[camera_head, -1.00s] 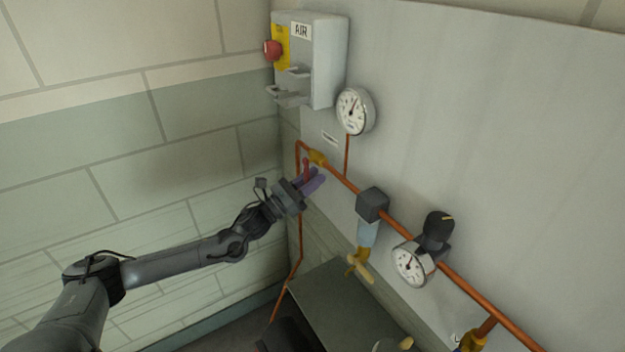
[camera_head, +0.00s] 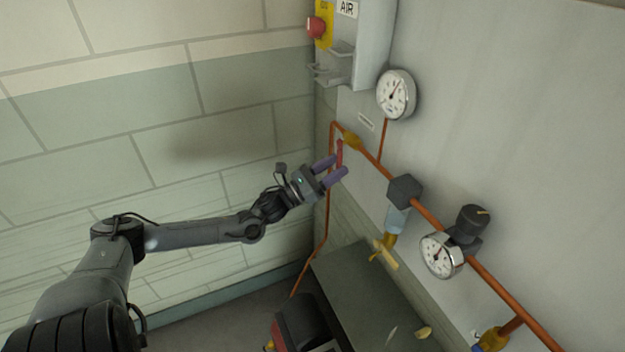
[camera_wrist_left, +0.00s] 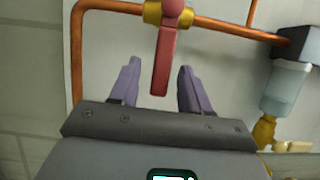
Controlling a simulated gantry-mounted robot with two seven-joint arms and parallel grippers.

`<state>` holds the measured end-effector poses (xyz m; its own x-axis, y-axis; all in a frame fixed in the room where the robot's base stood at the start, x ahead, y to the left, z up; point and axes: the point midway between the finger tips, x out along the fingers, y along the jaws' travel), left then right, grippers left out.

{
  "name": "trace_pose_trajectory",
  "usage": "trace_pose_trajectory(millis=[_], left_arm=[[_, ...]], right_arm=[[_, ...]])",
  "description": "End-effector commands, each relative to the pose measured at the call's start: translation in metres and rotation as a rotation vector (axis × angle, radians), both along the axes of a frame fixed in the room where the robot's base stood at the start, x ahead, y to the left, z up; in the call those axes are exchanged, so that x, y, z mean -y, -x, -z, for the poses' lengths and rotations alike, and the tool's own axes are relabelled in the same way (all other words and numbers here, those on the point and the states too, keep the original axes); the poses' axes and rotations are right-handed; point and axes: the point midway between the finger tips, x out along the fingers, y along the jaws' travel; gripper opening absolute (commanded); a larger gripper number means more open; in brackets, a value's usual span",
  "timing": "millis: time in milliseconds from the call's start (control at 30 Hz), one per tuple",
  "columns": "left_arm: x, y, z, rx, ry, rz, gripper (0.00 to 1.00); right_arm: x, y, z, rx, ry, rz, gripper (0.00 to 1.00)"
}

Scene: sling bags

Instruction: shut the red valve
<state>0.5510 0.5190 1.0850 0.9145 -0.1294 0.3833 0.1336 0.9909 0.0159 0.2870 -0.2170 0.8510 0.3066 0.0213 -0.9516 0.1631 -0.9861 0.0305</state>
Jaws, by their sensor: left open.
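The red valve handle (camera_wrist_left: 164,62) hangs down from a brass valve body (camera_wrist_left: 152,13) on the copper pipe in the left wrist view, across the pipe's run. In the head view the red handle (camera_head: 339,154) shows small below the brass body (camera_head: 352,141). My left gripper (camera_head: 341,170) is at the handle, coming from the left. In the left wrist view its two purple fingers (camera_wrist_left: 158,85) are open, one on each side of the handle's lower end, with a gap on both sides. My right gripper is not in view.
A copper pipe (camera_head: 429,216) runs along the grey panel (camera_head: 510,120). A round gauge (camera_head: 396,94), a filter block (camera_head: 404,190) and a regulator gauge (camera_head: 441,256) sit along it. An AIR box (camera_head: 372,50) with a red button (camera_head: 315,27) is above. A dark bench (camera_head: 370,290) stands below.

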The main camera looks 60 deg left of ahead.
Motion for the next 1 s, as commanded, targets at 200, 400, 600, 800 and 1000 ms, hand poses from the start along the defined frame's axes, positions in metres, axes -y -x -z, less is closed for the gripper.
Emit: trace_pose_trajectory(millis=[200,400,600,800,1000], left_arm=[[-0.004,0.029,0.012,-0.005,0.001,0.002,0.47],[-0.007,0.051,0.021,-0.003,0.0,0.0,0.47],[-0.009,0.063,0.026,-0.001,0.0,0.0,0.47],[-0.009,0.066,0.027,0.001,-0.001,0.0,0.47],[-0.009,0.066,0.027,0.001,-0.001,0.001,0.47]], right_arm=[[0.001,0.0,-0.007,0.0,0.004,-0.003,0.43],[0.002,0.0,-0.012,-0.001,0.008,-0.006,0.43],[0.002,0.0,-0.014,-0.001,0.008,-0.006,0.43],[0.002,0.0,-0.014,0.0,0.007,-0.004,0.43],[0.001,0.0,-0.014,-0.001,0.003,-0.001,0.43]])
